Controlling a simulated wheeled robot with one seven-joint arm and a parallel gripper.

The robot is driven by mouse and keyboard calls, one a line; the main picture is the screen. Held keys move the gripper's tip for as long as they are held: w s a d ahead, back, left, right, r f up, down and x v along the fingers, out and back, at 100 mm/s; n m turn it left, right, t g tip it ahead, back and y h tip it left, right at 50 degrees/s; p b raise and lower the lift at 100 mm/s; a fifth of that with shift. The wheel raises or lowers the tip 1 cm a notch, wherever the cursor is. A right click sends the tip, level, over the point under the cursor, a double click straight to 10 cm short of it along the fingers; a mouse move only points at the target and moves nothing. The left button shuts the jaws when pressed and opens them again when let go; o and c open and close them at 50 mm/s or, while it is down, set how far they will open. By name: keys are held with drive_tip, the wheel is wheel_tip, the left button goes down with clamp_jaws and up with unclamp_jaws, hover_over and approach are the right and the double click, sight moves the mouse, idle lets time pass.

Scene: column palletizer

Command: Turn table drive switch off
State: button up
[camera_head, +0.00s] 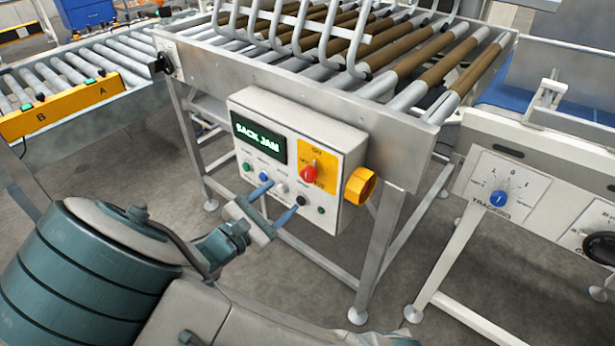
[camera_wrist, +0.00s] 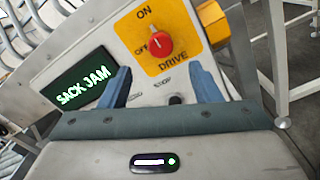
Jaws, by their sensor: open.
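The table drive switch is a red knob (camera_head: 309,174) on a yellow plate at the upper right of a white control box (camera_head: 350,140) under the roller table. In the wrist view the red knob (camera_wrist: 160,42) shows large, with ON above it, OFF to its left and DRIVE below. My gripper (camera_head: 275,202) is open and empty in front of the box's lower buttons, below and left of the knob. In the wrist view the blue fingers of my gripper (camera_wrist: 163,80) stand apart, below the knob and not touching it.
A display (camera_head: 258,138) reads SACK JAM. A yellow-orange knob (camera_head: 360,186) sticks out on the box's right side. Small buttons line the box's lower part, partly behind my fingers. A TRACKING dial (camera_head: 499,198) is on the machine at right. Table legs stand beside the box.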

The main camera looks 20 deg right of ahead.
sight(306, 177)
drive_tip(key=b+x, duration=0.1)
drive_tip(key=x, duration=0.9)
drive_tip(key=shift+w+d, duration=0.1)
drive_tip(key=shift+d, duration=0.15)
drive_tip(key=c, duration=1)
